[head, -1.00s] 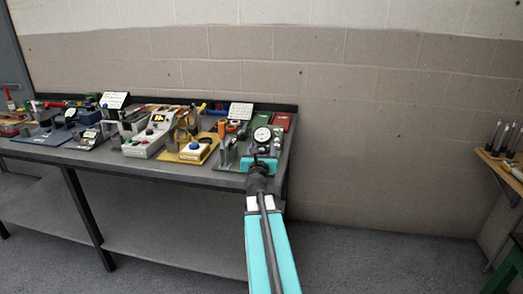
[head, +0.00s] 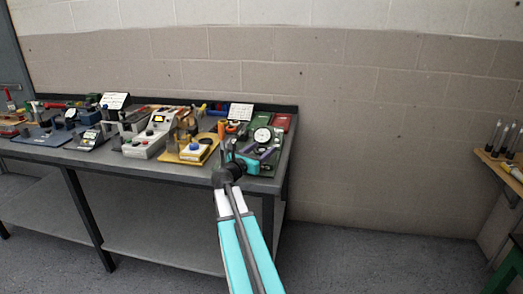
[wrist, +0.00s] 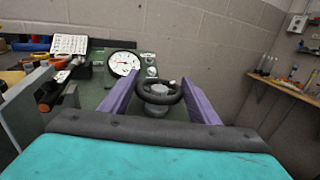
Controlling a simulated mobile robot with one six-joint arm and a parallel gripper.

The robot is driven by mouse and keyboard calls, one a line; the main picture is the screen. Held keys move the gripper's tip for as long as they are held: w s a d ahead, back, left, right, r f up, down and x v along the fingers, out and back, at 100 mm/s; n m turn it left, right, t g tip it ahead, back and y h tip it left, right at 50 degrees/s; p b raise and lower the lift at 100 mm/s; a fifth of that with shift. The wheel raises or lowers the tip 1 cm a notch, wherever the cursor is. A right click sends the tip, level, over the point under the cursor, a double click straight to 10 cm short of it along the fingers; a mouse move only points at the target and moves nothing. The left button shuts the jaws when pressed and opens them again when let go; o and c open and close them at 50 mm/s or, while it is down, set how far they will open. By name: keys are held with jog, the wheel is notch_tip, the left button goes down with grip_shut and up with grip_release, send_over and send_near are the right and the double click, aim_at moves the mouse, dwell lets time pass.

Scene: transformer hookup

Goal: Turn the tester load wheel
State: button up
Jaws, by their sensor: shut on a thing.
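The load wheel (wrist: 158,93) is a black ring with a grey hub and a small knob, in the middle of the wrist view. It sits on the green tester (head: 262,152) at the right end of the bench, beside a round white dial (head: 263,135), which also shows in the wrist view (wrist: 124,63). My gripper (wrist: 160,98) has its two purple fingers at the left and right sides of the wheel, shut on it. In the head view my gripper (head: 244,164) is at the tester's front, and the wheel is hidden there.
A yellow-based device (head: 193,150) and a grey box with buttons (head: 150,138) stand left of the tester. A white card (head: 241,111) stands behind. A wall shelf (head: 500,168) with tools is at the far right. The floor in front is clear.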

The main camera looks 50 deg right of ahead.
jog(key=shift+s+d+m+g, duration=0.1)
jog(key=shift+m+g, duration=0.5)
jog(key=shift+g, duration=0.4)
jog(key=o, duration=1.1)
jog(key=shift+c, duration=0.2)
jog(key=s+a+b, duration=0.1)
jog(key=a, duration=1.3)
jog(key=shift+s, duration=0.25)
jog(key=shift+d, duration=0.1)
